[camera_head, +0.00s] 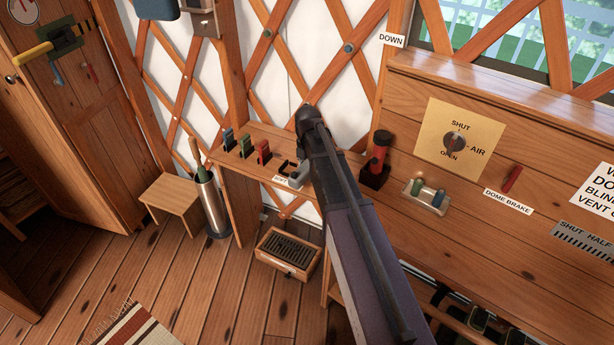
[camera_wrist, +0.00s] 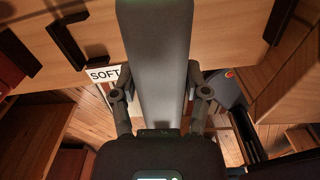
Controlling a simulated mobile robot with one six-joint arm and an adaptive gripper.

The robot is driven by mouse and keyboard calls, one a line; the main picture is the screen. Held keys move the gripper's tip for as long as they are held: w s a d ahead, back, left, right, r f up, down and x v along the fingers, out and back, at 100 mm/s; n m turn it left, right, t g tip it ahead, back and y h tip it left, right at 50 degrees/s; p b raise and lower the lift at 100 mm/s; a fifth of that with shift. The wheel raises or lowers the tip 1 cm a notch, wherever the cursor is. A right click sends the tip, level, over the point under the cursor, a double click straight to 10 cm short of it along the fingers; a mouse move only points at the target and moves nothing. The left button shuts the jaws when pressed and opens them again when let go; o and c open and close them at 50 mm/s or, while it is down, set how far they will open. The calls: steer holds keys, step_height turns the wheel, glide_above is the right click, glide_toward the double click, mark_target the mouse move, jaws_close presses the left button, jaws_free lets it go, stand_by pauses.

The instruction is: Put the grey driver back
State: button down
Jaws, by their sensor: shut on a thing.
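The grey driver (camera_wrist: 155,50) is a broad grey bar running up the middle of the wrist view. My gripper (camera_wrist: 160,92) is shut on it, with one finger on each side. In the head view a grey piece, seemingly the driver (camera_head: 299,175), shows beside my arm, which hides most of the gripper. A dark open holder (camera_head: 287,168) stands on the wooden shelf (camera_head: 238,163) just left of it, and no driver shows in that holder. I cannot tell whether the driver touches the shelf, as its far end is out of the wrist view.
A label reading SOFT (camera_wrist: 103,74) is near the driver. A red-and-black torch-like object (camera_head: 378,155) stands right of my arm. A slatted box (camera_head: 289,252) is below.

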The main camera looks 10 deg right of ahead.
mark_target(308, 164)
steer(key=shift+f+b, duration=1.9)
steer(key=shift+f, duration=0.1)
steer(key=shift+c, duration=0.4)
jaws_free()
step_height(308, 164, up, 12)
steer(key=p, duration=1.2)
steer(key=shift+s, duration=0.1)
